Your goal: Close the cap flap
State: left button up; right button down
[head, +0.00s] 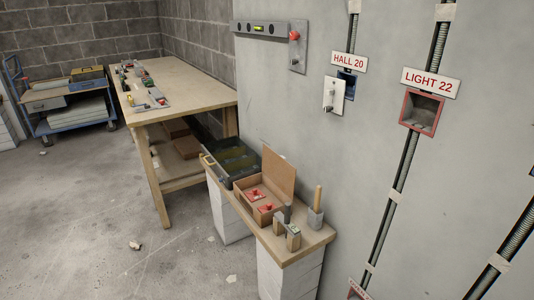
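An open cardboard box (246,200) sits on the low wooden shelf at lower centre. Its flap (279,172) stands up along the wall side, tilted slightly back. Red pieces (267,208) lie inside the box, too small to make out clearly; they may be caps. No other flap shows clearly. Neither of my grippers is in view.
A dark open case (231,160) stands behind the box. Small grey blocks (293,238) and a grey cup with a wooden handle (315,217) stand in front and right. A wooden workbench (190,88) stands at the back left. Wall boxes (421,114) and conduits are at right.

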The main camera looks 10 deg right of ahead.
aim_at(275, 166)
jog(key=u, duration=0.6)
jog(key=i, duration=2)
jog(key=z, duration=1.15)
jog(key=i, duration=0.2)
